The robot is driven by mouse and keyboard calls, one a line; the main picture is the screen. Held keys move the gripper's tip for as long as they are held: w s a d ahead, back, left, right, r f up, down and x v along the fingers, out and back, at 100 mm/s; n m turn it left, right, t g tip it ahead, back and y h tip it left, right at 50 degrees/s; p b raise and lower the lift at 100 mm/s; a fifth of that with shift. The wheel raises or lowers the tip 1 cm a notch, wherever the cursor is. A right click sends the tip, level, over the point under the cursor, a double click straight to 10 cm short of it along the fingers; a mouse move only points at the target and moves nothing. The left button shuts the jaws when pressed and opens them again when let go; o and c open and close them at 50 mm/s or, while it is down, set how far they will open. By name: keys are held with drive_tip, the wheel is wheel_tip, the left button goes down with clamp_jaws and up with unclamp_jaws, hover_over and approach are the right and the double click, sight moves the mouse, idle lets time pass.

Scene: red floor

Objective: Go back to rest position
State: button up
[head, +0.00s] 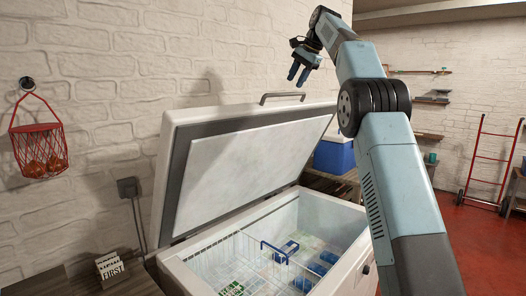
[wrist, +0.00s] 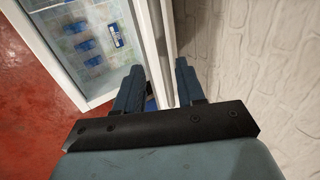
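My gripper (head: 298,79) is raised in the head view, above the open lid of a white chest freezer (head: 352,237). Its two blue fingers point down and stand apart, with nothing held between them. In the wrist view my gripper (wrist: 160,65) also shows spread fingers, with the lid's edge seen beyond the gap. The lid (head: 250,165) is tilted up, and its metal handle (head: 282,96) is just below and left of the fingers, apart from them. My arm reaches up from the lower right.
Inside the freezer are a wire basket (head: 225,258) and several blue items. A blue cooler (head: 335,155) stands behind it. A red basket (head: 39,150) hangs on the left wall. A red hand truck (head: 492,160) stands at right. Red floor (head: 485,240) is open at right.

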drive_tip(key=s+d+f+n+h, duration=0.1)
drive_tip(key=s+d+n, duration=0.1)
drive_tip(key=s, duration=1.1)
drive_tip(key=s+d+f+n+h, duration=0.1)
drive_tip(key=s+d+n, duration=0.1)
drive_tip(key=s, duration=1)
drive_tip(key=s+d+f+n+h, duration=0.1)
drive_tip(key=s+f+n, duration=0.1)
drive_tip(key=s+f, duration=1)
drive_tip(key=s+d+f+n+t+h, duration=0.1)
drive_tip(key=s+d+f+n, duration=0.1)
drive_tip(key=s+f, duration=1.1)
drive_tip(key=s+n, duration=0.1)
drive_tip(key=s, duration=0.3)
drive_tip(key=shift+s, duration=0.35)
